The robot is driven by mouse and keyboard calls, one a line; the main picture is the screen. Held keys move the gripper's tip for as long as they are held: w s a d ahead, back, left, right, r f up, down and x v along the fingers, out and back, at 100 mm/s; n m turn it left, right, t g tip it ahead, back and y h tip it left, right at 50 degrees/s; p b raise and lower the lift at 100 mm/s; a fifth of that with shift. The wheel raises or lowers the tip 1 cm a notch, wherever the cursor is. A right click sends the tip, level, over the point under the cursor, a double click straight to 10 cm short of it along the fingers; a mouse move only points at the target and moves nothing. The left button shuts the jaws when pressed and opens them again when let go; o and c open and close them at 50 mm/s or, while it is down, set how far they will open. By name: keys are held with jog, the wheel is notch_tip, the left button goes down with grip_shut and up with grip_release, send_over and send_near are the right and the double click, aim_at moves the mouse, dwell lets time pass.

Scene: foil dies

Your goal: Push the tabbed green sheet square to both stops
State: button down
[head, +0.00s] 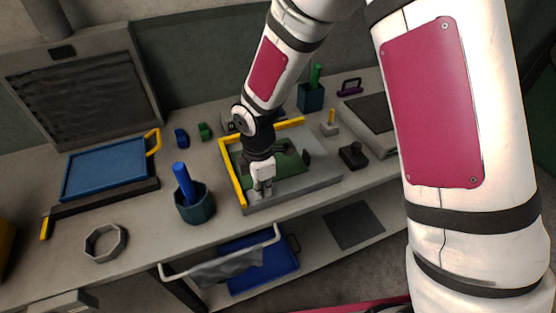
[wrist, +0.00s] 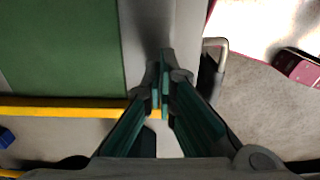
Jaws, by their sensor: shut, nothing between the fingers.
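The green sheet (head: 292,163) lies flat on the grey bed (head: 318,178); my arm hides part of it. A small dark upright piece at its right may be the tab. A yellow stop (head: 231,172) runs along the bed's left side and another (head: 291,124) along the back. In the wrist view, a thin pale strip separates the sheet (wrist: 60,45) from the yellow stop (wrist: 60,113). My gripper (head: 262,192) is shut and empty, low over the bed's front left part. In the wrist view its tips (wrist: 165,60) are beside the sheet's edge, apart from it.
A teal cup with a blue rod (head: 194,205) stands left of the bed. A dark block with a knob (head: 353,156) is at its right. A second cup with a green rod (head: 311,96) stands behind. A grey octagonal ring (head: 105,243) lies front left.

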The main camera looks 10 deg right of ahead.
jog(key=shift+f+b, duration=0.35)
jog(key=shift+f, duration=0.4)
jog(key=shift+w+r, duration=0.1)
dwell(0.4)
jog(key=shift+w+a+b, duration=0.3)
jog(key=shift+w+b, duration=0.15)
jog(key=shift+w, duration=0.55)
jog(key=shift+w+a+b, duration=0.25)
jog(key=shift+w+b, duration=0.25)
jog(key=shift+w, duration=0.55)
jog(key=shift+w+a+b, duration=0.3)
jog(key=shift+w+b, duration=0.15)
jog(key=shift+w, duration=0.55)
jog(key=shift+s, duration=0.2)
jog(key=shift+s+d+p, duration=0.15)
jog(key=shift+s+p, duration=0.15)
jog(key=shift+s, duration=0.1)
notch_tip(320, 180, up, 8)
jog(key=p, duration=0.3)
jog(key=shift+p, duration=0.35)
